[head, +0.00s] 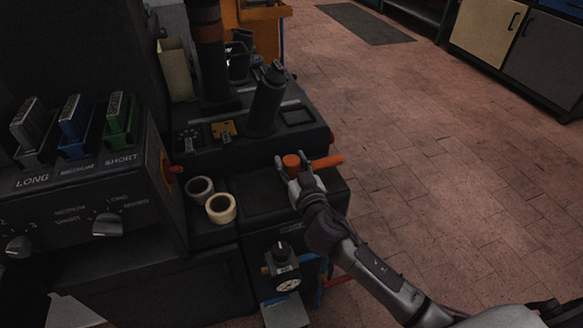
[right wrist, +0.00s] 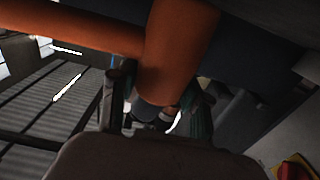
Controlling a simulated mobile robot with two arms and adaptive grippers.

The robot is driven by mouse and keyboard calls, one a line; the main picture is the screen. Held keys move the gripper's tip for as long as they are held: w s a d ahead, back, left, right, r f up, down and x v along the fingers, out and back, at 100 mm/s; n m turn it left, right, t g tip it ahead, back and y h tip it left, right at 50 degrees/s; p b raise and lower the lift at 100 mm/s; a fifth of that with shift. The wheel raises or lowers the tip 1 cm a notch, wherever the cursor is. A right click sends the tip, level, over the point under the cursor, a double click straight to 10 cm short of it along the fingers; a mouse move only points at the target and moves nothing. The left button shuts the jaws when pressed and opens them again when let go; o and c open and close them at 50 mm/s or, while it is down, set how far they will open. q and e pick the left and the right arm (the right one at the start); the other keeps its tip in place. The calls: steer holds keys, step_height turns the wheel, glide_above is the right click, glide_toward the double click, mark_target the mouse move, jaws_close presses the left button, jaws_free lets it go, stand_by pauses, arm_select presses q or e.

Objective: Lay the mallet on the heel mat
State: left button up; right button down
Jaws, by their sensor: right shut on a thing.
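The orange mallet (head: 328,161) is in my right gripper (head: 304,183), at the right end of the low bench top. In the right wrist view the mallet (right wrist: 175,55) fills the upper middle, close to the camera. A dark square mat (head: 255,192), which looks like the heel mat, lies just left of the gripper. The gripper and mallet are over or beside its right edge; I cannot tell whether the mallet touches it. My left gripper is out of view.
Two tape rolls, one grey (head: 200,189) and one cream (head: 221,208), stand left of the mat. Behind is a raised shelf with a dark leaning post (head: 266,97). A control box with knobs (head: 107,224) stands at left. The tiled floor at right is clear.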

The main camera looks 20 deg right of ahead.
steer(key=shift+f, duration=0.2)
steer(key=shift+f, duration=0.1)
steer(key=c, duration=0.5)
jaws_free()
steer(key=shift+c, duration=0.2)
steer(key=s, duration=1.2)
steer(key=s+d+f+m+g+h, duration=0.2)
steer(key=s+d+f+g+h, duration=0.2)
steer(key=s+d+f+g, duration=0.25)
steer(key=s+a+f+n+g+y, duration=0.1)
steer(key=s+f+g, duration=0.2)
steer(key=s, duration=0.4)
steer(key=s+a+f+n+g+y, duration=0.2)
steer(key=s+f+g, duration=0.2)
steer(key=s, duration=0.4)
steer(key=shift+s+n+g+y, duration=0.15)
steer(key=shift+n+g+y, duration=0.15)
steer(key=shift+g, duration=0.15)
